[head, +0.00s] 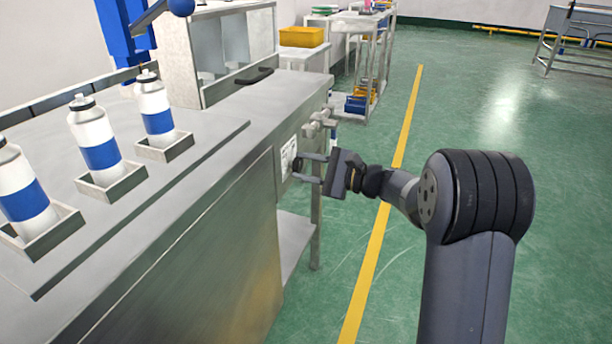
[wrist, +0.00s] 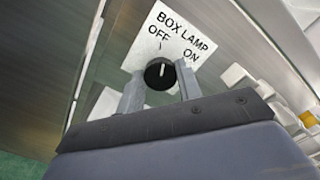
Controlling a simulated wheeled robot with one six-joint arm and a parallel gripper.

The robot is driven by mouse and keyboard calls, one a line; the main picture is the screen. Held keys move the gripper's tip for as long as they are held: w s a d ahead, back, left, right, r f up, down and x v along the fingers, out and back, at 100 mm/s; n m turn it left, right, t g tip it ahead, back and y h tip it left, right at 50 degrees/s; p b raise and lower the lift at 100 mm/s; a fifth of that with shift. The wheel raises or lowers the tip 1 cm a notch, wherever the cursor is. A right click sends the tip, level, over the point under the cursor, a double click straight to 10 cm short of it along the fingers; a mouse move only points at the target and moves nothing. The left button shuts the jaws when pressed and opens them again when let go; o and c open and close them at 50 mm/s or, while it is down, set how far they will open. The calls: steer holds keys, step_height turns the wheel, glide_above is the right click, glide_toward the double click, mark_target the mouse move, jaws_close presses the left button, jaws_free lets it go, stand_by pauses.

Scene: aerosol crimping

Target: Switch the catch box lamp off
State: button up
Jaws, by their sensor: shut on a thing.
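The catch box lamp switch is a round black knob (wrist: 159,74) on a white label (wrist: 168,38) reading BOX LAMP, OFF and ON. A short white mark on the knob points roughly up in the wrist view, nearer to OFF than to ON. My gripper (wrist: 160,84) is shut on the knob, with one grey finger on each side of it. In the head view my gripper (head: 302,168) reaches the end panel of the bench, where the label (head: 288,158) shows partly. The knob (head: 298,164) is small and dark there, between the fingertips.
Several white and blue bottles (head: 99,143) stand in trays on the steel bench (head: 215,180) at left. A metal valve-like fitting on a post (head: 319,123) stands close behind my gripper. Green floor with a yellow line (head: 402,140) is open to the right.

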steer(key=shift+n+b, duration=0.45)
steer(key=shift+n, duration=0.05)
steer(key=o, duration=1)
steer(key=shift+c, duration=0.2)
steer(key=p+v, duration=0.3)
steer(key=v, duration=0.7)
steer(key=shift+s+d, duration=0.2)
steer(key=shift+d, duration=0.15)
